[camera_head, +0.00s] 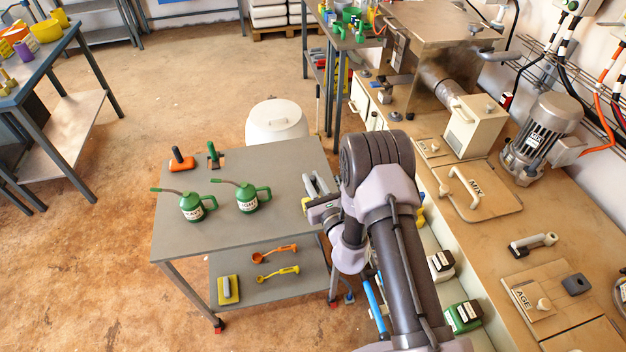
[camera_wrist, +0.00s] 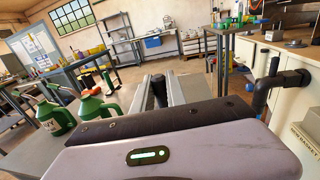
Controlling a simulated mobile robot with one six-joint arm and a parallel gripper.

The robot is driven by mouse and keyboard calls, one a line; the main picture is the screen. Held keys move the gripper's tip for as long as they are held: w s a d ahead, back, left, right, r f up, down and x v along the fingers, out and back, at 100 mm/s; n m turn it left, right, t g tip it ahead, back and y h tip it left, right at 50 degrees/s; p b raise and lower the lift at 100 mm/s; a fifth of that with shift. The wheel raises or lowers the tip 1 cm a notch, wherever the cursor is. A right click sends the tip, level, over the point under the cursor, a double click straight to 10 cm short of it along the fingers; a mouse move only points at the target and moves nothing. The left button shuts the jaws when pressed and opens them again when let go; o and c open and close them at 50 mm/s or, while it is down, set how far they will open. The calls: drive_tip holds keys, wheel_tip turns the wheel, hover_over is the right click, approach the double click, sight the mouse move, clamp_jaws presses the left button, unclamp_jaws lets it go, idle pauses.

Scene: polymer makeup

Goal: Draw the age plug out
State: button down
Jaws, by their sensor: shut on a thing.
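My gripper (camera_head: 317,186) is over the right side of the grey table (camera_head: 240,230). In the wrist view its two grey fingers (camera_wrist: 160,88) are shut on a dark, rounded piece (camera_wrist: 158,92). No label shows on this piece, so I cannot tell whether it is the age plug. At the lower right of the head view, a tan panel marked AGE (camera_head: 523,298) carries a pale knob (camera_head: 543,304). It is well away from my gripper. A dark block (camera_head: 575,284) sits beside that panel.
Two green jugs (camera_head: 192,207) (camera_head: 248,197), an orange-based black-handled piece (camera_head: 181,160) and a green-handled piece (camera_head: 213,155) stand on the table. A white drum (camera_head: 276,122) stands behind it. The long bench (camera_head: 480,215) with the MIX lid (camera_head: 476,192) runs along the right.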

drive_tip(key=shift+f+b, duration=1.15)
drive_tip(key=shift+f, duration=0.6)
drive_tip(key=shift+f+b, duration=0.1)
drive_tip(key=shift+b, duration=0.2)
drive_tip(key=shift+f+b, duration=0.3)
drive_tip(key=shift+f, duration=0.05)
drive_tip(key=shift+f+b, duration=0.9)
drive_tip(key=shift+f, duration=0.15)
drive_tip(key=c, duration=1.3)
unclamp_jaws()
drive_tip(key=shift+d, duration=0.15)
